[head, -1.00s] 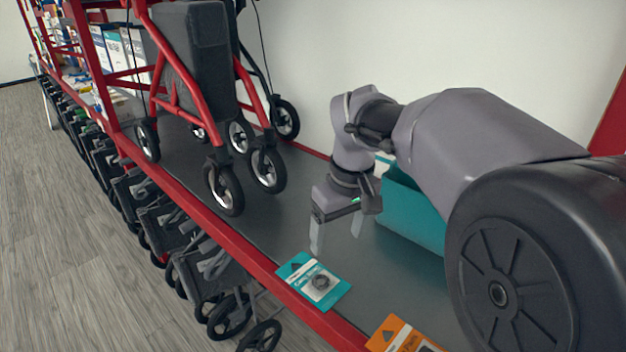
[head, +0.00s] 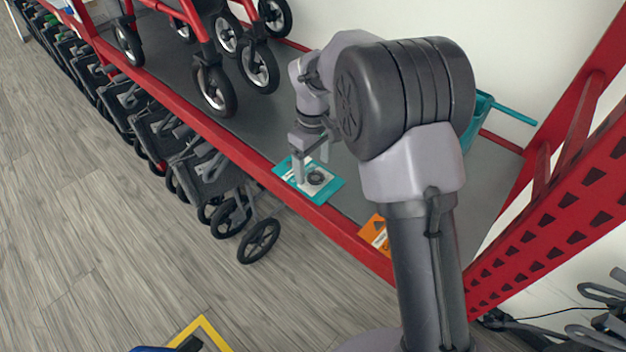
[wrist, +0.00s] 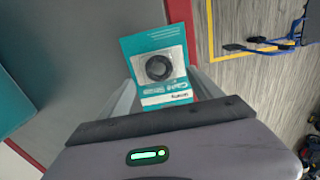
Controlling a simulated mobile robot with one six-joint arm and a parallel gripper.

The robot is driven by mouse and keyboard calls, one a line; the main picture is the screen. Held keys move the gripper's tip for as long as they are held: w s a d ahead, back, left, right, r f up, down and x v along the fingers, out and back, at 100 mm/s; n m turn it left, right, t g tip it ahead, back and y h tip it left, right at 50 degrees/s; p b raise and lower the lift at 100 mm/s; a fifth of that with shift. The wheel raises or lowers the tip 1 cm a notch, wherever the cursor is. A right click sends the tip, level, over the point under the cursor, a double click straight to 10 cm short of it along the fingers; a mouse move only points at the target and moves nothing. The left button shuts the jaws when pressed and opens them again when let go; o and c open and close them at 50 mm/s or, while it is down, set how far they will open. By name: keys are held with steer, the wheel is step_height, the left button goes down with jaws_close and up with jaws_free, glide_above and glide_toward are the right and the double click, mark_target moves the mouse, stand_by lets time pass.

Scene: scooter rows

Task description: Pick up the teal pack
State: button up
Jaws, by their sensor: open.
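The teal pack (head: 324,191) lies flat on the grey shelf by its red front edge. It is a teal and white card with a dark round item in its middle. My gripper (head: 312,170) is open and points down over the pack, with its fingers in front of part of it. In the wrist view, the pack (wrist: 158,66) lies ahead of and between the two spread finger bars of my gripper (wrist: 160,95). I cannot tell whether the fingers touch it.
An orange pack (head: 375,232) lies to the right on the shelf (head: 348,205). A teal bin (head: 478,112) stands behind my arm. A red-framed walker (head: 215,85) stands on the shelf to the left. A red perforated post (head: 560,195) rises at right. Folded scooters (head: 185,150) stand below.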

step_height(320, 180, down, 2)
steer(key=shift+f, duration=0.15)
steer(key=c, duration=1.5)
